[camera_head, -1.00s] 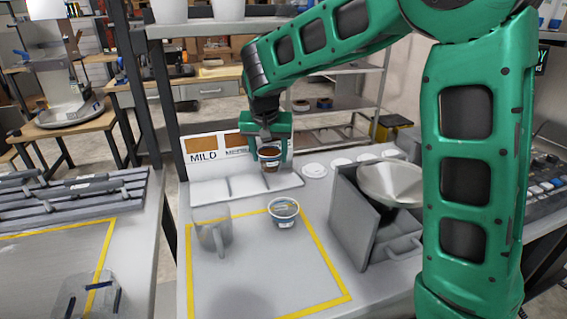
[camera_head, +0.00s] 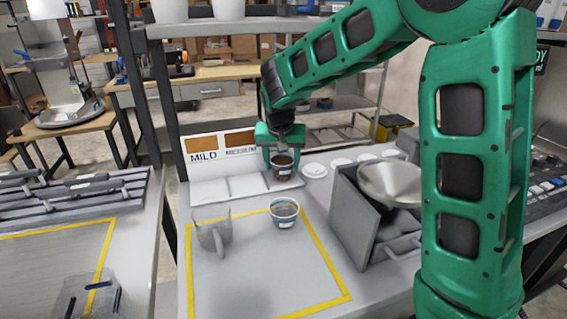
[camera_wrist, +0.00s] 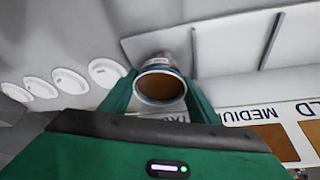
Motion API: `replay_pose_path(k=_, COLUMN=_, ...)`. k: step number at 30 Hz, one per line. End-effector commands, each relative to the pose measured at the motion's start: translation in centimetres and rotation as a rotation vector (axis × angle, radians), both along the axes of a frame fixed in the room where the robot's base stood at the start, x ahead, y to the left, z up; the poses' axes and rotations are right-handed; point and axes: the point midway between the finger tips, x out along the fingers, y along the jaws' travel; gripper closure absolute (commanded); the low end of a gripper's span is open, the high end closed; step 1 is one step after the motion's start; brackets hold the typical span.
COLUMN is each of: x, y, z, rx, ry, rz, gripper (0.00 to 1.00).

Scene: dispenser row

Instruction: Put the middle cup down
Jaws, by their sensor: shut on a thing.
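The cup (camera_head: 282,172) with a white label and brown contents is between the fingers of my gripper (camera_head: 280,155), which is shut on it. It is upright or nearly so, over the right end of the pale sectioned tray (camera_head: 236,184) in the head view. In the wrist view the cup (camera_wrist: 160,85) shows its round rim and brown inside between my green fingers (camera_wrist: 160,100). Its base is hidden there, and I cannot tell whether it touches the tray.
A second cup (camera_head: 285,214) stands near the yellow outline's top corner. A clear pitcher (camera_head: 213,236) stands left of it. Several round white lids (camera_head: 315,171) lie right of the tray. A grey box with a metal funnel (camera_head: 391,183) stands right. The outlined area is mostly clear.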

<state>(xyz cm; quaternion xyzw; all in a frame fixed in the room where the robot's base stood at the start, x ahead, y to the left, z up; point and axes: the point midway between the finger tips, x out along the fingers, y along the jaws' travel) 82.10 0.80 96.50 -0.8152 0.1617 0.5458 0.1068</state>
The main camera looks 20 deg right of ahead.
Motion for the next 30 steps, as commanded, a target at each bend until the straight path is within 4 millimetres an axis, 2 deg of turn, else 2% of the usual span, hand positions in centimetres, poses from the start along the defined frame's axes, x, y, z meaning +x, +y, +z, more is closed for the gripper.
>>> replay_pose_path(k=1, x=0.0, y=0.0, z=-0.1, rx=0.0, ry=0.001, rz=0.0, gripper=0.42)
replay_pose_path(k=3, x=0.0, y=0.0, z=-0.1, rx=0.0, ry=0.001, rz=0.0, gripper=0.25)
replay_pose_path(k=14, x=0.0, y=0.0, z=0.3, rx=0.0, ry=0.0, rz=0.0, gripper=0.25)
replay_pose_path(k=24, x=-1.7, y=0.8, z=4.8, rx=0.001, ry=-0.003, rz=0.001, gripper=0.25)
replay_pose_path(k=30, x=-2.5, y=1.1, z=6.7, rx=0.0, ry=-0.001, rz=0.0, gripper=0.25)
